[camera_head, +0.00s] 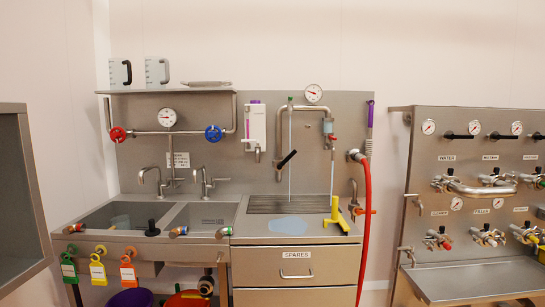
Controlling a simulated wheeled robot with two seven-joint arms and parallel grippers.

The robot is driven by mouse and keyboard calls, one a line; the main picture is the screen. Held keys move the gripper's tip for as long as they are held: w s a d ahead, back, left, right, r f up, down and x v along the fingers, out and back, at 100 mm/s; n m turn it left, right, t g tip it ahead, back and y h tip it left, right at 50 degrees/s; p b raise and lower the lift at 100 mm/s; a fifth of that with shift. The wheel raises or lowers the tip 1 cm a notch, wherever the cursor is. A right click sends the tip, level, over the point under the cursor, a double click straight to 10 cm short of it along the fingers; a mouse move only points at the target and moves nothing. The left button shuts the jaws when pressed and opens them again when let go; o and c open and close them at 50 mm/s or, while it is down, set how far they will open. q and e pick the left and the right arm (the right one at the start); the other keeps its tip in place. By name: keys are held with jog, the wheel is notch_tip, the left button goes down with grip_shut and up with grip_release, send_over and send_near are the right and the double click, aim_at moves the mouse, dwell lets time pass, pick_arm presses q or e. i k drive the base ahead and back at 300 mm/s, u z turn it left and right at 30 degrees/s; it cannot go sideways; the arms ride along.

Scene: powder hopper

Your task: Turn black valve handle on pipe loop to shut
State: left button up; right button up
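A black lever handle (288,158) sits on the lower left end of a grey steel pipe loop (282,128) on the middle steel back panel. The lever is tilted, rising to the right at a slant. The loop bends over at the top near a round gauge (313,94) and comes down on the right to a teal fitting (328,127). A thin pale rod with a green top (290,100) stands close to the lever. Neither of my grippers is in view, and nothing touches the lever.
Below the loop is a steel counter with a yellow tool (336,216) and a bluish puddle (288,225). A red hose (366,225) hangs at right. Sinks (115,216) stand left. A right-hand panel (470,120) carries other black levers (457,136). A grey cabinet (30,190) juts in at left.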

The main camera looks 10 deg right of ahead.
aim_at(278, 166)
jog(key=u, duration=0.6)
jog(key=i, duration=1.4)
jog(key=z, duration=0.5)
